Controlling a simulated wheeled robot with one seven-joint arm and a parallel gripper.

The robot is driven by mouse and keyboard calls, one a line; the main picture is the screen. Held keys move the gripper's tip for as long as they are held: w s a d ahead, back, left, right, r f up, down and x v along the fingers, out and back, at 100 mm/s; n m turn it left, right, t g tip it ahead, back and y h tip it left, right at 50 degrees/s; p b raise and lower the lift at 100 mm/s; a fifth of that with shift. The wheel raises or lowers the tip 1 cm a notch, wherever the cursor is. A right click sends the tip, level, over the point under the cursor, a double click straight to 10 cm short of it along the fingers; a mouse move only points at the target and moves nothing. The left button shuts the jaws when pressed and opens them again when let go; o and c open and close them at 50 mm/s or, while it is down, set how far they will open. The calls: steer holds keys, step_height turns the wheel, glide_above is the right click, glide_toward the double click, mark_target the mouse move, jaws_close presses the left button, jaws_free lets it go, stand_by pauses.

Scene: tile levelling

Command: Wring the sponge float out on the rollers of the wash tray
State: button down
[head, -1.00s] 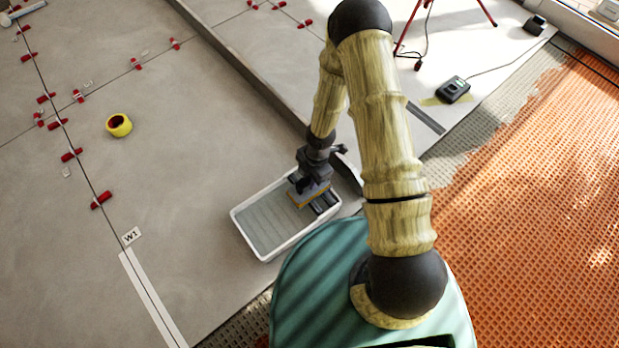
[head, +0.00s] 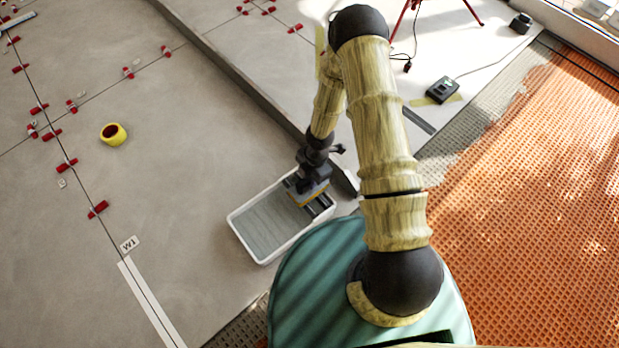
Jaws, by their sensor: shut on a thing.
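The wash tray (head: 245,246) is a white rectangular tub with grey water, standing on the tiled floor left of my base. Its dark rollers (head: 322,206) show at its right end. The sponge float (head: 308,198), with a grey top and a yellow-orange sponge edge, is over that end, at the rollers. My gripper (head: 304,184) is shut on the float from above. I cannot tell whether the sponge presses on the rollers or hovers just above them. The fingertips are small and partly hidden by the wrist.
A yellow tape roll (head: 114,134) lies on the grey tiles at the left. Several red levelling wedges (head: 98,209) stand along the joints. A dark step edge (head: 250,92) runs behind the tray. Orange matting (head: 530,190) covers the right; a black device (head: 443,89) lies at the upper right.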

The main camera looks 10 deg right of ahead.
mark_target(300, 184)
steer(key=shift+w+d+r+p, duration=0.1)
steer(key=shift+w+d+p, duration=0.3)
steer(key=shift+d+p, duration=0.45)
steer(key=shift+a, duration=0.1)
steer(key=shift+s+a+f+b, duration=0.1)
steer(key=shift+s+a+b, duration=0.15)
steer(key=shift+a+b, duration=0.15)
steer(key=shift+s+a+f+b, duration=0.1)
steer(key=shift+s+a+b, duration=0.15)
steer(key=shift+a, duration=0.2)
steer(key=shift+s+a, duration=0.2)
steer(key=shift+a, duration=0.15)
steer(key=shift+s+a+r+b, duration=0.1)
steer(key=shift+s+a+b, duration=0.2)
steer(key=shift+a+b, duration=0.15)
steer(key=shift+a, duration=0.15)
steer(key=shift+s+a+r, duration=0.1)
steer(key=shift+s+a, duration=0.4)
steer(key=shift+a, duration=0.3)
